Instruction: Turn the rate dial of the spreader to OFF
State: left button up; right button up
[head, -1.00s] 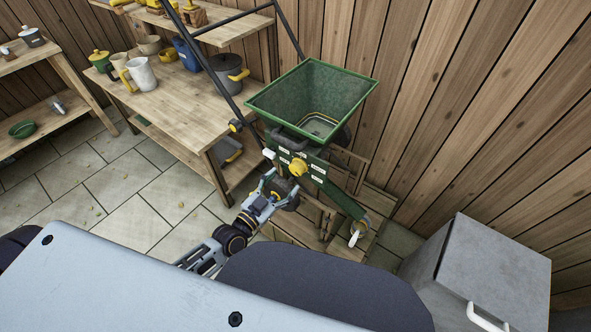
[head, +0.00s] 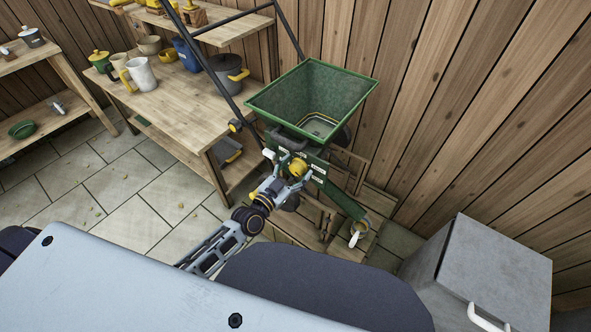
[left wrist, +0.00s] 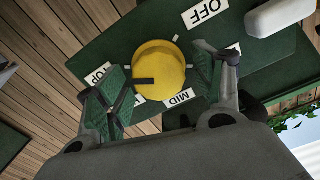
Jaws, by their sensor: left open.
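The green spreader (head: 313,98) stands against the wooden wall, with its yellow rate dial (head: 298,167) on the front panel below the hopper. In the left wrist view the round dial (left wrist: 160,66) shows a black mark pointing left. My left gripper (head: 290,174) is at the panel, open. In the left wrist view its fingers (left wrist: 160,92) lie on either side of the dial; contact cannot be told. My right gripper is not in view.
A white lever (left wrist: 278,14) sits beside the OFF label. A wooden bench (head: 170,105) with mugs and pots stands left of the spreader. A grey metal cabinet (head: 495,265) is at the lower right. The tiled floor (head: 130,215) at left is mostly open.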

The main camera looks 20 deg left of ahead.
pick_arm(q)
jog(key=shift+w, duration=0.1)
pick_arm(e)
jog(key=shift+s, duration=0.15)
pick_arm(q)
jog(key=c, duration=1)
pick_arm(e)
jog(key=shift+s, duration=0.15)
